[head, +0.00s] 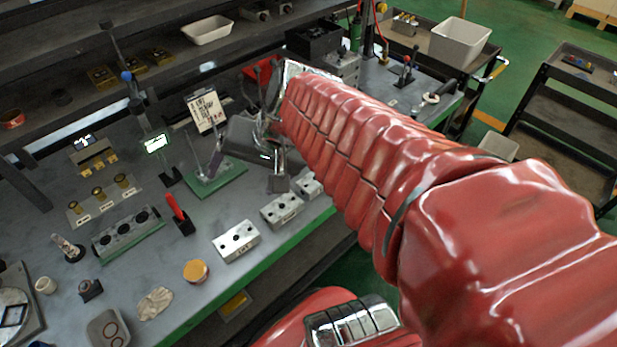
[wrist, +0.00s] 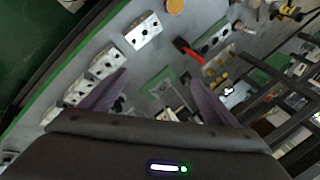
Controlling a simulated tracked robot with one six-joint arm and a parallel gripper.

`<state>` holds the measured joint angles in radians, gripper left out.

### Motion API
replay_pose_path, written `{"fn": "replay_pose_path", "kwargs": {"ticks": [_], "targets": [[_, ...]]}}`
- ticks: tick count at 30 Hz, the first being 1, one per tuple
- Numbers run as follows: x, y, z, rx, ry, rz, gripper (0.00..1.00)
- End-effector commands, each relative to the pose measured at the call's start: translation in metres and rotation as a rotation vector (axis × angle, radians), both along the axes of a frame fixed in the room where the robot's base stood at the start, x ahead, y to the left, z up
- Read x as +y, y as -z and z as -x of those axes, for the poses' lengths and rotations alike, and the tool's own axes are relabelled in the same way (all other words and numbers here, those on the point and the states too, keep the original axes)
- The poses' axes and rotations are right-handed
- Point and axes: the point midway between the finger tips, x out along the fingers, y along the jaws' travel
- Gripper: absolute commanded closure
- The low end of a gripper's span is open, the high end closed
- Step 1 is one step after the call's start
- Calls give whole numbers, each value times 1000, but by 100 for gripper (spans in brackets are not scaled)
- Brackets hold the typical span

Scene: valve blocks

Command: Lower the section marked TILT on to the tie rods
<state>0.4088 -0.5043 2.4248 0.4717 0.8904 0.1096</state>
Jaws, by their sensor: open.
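Silver valve sections stand in a row along the bench's green front edge: a near one (head: 237,240), a middle one (head: 282,209) and a far one (head: 308,185) partly behind my arm. Their front marks are too small to read surely, so I cannot tell which says TILT. The row also shows in the wrist view, with one section (wrist: 143,30) apart from the others. Thin upright tie rods (head: 193,150) stand on a green base plate (head: 222,180). My gripper (head: 248,172) is open and empty above the bench, beside the plate; its spread fingers (wrist: 157,98) frame the plate area in the wrist view.
A block with dark round holes (head: 128,234), a lit display (head: 157,143) and a sign card (head: 206,110) are nearby. An orange-topped round tin (head: 196,271) sits near the front edge.

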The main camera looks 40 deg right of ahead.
Motion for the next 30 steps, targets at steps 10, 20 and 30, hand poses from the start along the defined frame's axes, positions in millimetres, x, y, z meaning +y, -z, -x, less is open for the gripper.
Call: {"fn": "replay_pose_path", "kwargs": {"ticks": [10,20,30], "targets": [[-77,7,-40,-18,520,-385,8],[-156,68,-17,60,1139,-784,8],[-223,127,33,94,1740,-1193,8]]}}
